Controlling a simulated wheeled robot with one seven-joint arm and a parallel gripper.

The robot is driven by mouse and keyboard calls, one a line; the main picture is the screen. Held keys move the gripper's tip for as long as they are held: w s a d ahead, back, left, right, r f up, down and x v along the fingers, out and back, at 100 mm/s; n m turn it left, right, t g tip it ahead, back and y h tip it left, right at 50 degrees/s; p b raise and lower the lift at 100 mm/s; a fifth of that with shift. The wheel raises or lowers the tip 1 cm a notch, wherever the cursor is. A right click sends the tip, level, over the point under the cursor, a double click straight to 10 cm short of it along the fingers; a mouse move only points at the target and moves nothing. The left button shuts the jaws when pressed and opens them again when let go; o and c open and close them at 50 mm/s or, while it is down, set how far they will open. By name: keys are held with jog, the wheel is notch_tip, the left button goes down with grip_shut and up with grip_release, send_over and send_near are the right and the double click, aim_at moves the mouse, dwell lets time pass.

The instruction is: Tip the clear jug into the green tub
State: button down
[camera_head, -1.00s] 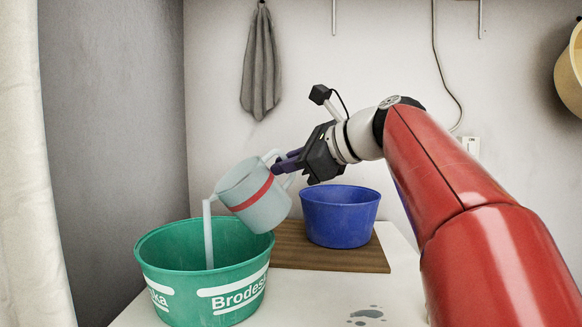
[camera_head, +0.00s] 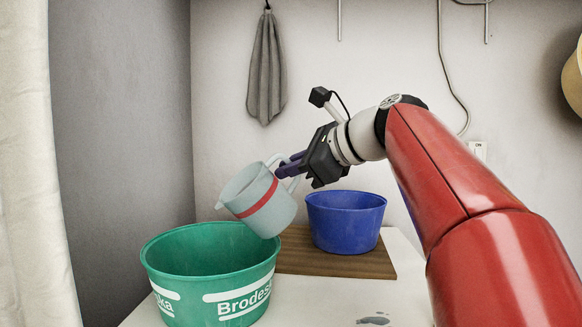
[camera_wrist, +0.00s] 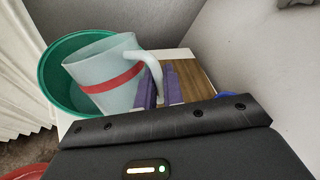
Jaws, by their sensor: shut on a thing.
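The clear jug (camera_head: 258,199), pale and see-through with a red band, is tilted with its mouth to the left, above the right rim of the green tub (camera_head: 205,295). No stream shows from its lip now. My gripper (camera_head: 288,168) is shut on the jug's handle, to the right of the jug. In the wrist view the purple fingers (camera_wrist: 159,84) are at the handle, and the jug (camera_wrist: 112,84) overlaps the green tub (camera_wrist: 52,72). The tub's lower inside is hidden by its front wall in the head view.
A blue tub (camera_head: 345,222) stands on a brown board (camera_head: 300,258) right of the green tub. A grey cloth (camera_head: 266,75) hangs on the wall. A pale curtain (camera_head: 30,180) is at the left.

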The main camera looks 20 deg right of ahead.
aim_at(272, 158)
dwell(0.4)
jog(key=shift+s+a+r+n+h, duration=0.1)
jog(key=shift+a+r+n+h, duration=0.15)
jog(key=shift+a+n+h, duration=0.15)
jog(key=shift+s+a+r+n+h, duration=0.1)
jog(key=shift+a+r+n+h, duration=0.15)
jog(key=shift+a, duration=0.25)
dwell(0.9)
jog(key=shift+a+r+n+h, duration=0.15)
jog(key=shift+a+n+h, duration=0.1)
jog(key=shift+a+h, duration=0.25)
jog(key=shift+s+a+r+n, duration=0.15)
jog(key=shift+a+n, duration=0.15)
jog(key=shift+a, duration=0.15)
dwell(0.7)
jog(key=shift+s+a+n+h, duration=0.15)
jog(key=shift+a+n+h, duration=0.35)
jog(key=shift+a+h, duration=0.45)
